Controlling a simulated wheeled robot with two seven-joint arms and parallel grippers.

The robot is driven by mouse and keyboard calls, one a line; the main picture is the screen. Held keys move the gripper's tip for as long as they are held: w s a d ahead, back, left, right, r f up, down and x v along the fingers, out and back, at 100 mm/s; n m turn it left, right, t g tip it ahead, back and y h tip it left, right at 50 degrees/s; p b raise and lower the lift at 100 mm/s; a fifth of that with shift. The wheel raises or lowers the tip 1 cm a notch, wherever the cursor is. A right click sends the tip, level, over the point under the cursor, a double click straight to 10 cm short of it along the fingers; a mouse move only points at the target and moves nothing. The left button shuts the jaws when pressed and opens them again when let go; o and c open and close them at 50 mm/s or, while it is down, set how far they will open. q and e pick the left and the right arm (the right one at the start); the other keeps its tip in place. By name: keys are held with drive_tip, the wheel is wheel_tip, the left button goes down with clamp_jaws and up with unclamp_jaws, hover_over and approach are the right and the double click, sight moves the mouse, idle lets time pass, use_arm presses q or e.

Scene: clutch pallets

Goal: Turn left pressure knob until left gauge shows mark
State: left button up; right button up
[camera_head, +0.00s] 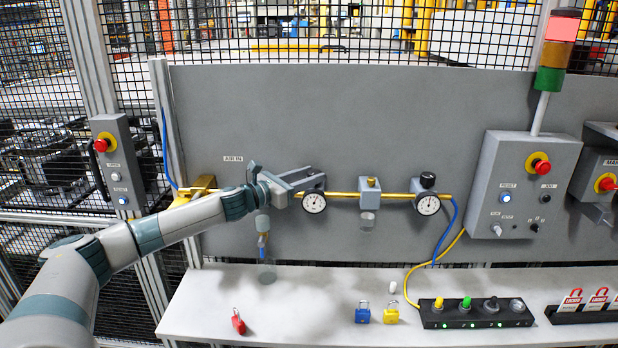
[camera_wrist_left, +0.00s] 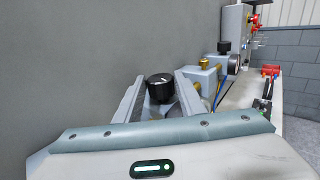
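The left gauge (camera_head: 314,202), a white dial with a black rim, hangs just below my left gripper (camera_head: 312,178) in the head view. Its needle and any mark are too small to read. The left pressure knob is hidden behind the gripper there. In the left wrist view the black knob (camera_wrist_left: 160,88), with a pale line on its top, stands between the two grey fingers of my left gripper (camera_wrist_left: 160,95). The fingers are spread on either side of it; small gaps seem to show, and contact is not clear. My right gripper is out of view.
A second black knob (camera_head: 428,179) and right gauge (camera_head: 428,204) sit further along the brass pipe (camera_head: 342,194). A grey control box (camera_head: 520,185) is right of them. Below, the white shelf (camera_head: 290,310) carries padlocks and a black button strip (camera_head: 475,315).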

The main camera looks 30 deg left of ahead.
use_arm(q)
drive_tip(key=shift+o, duration=1.1)
drive_tip(key=shift+s+a+f+b, duration=0.15)
drive_tip(key=shift+s+f+b, duration=0.1)
drive_tip(key=shift+s+b, duration=0.2)
use_arm(e)
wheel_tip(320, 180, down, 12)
drive_tip(key=b, duration=1.1)
use_arm(q)
drive_tip(key=b+v, duration=1.3)
drive_tip(key=v, duration=0.3)
drive_tip(key=shift+s+r+b, duration=0.2)
drive_tip(key=shift+b, duration=0.1)
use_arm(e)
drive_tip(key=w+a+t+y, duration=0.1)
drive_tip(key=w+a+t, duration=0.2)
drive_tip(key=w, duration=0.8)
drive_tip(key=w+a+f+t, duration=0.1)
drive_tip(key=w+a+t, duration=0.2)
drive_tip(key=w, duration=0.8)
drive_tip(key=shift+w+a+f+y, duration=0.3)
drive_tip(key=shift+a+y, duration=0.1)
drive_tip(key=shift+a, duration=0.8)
use_arm(q)
drive_tip(key=shift+a, duration=0.1)
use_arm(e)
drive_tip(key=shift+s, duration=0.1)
